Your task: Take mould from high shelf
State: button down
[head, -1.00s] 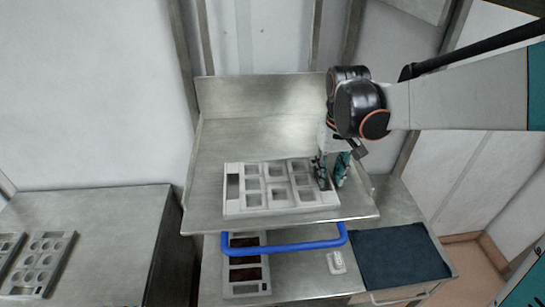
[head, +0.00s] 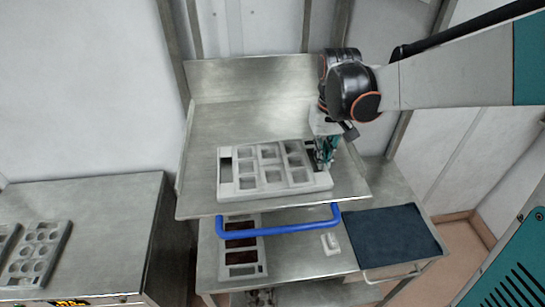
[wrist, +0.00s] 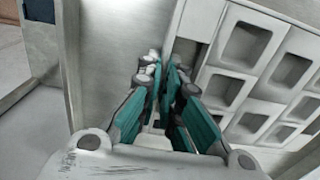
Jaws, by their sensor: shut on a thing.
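A light grey mould (head: 285,191) with several square pockets lies on the high metal shelf (head: 205,130). My gripper (head: 321,163) is at the mould's right end, with its teal fingers pointing down. The jaws are shut on the edge of the mould. In the wrist view the fingers (wrist: 167,78) are close together at the mould's side wall, and the pockets of the mould (wrist: 197,22) fill the right of the picture. The fingertips partly hide the gripped edge. I cannot tell any gap between the mould and the shelf.
A blue handle bar (head: 275,228) runs along the shelf's front. Below are another mould (head: 226,272) with dark pockets, a small white object (head: 330,243) and a dark blue mat (head: 392,236). A left bench holds moulds with round pockets (head: 62,240). A wall stands behind.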

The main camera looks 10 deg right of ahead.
notch_tip(320, 180, up, 24)
jog(key=p, duration=0.1)
dwell(0.8)
jog(key=shift+f, duration=0.15)
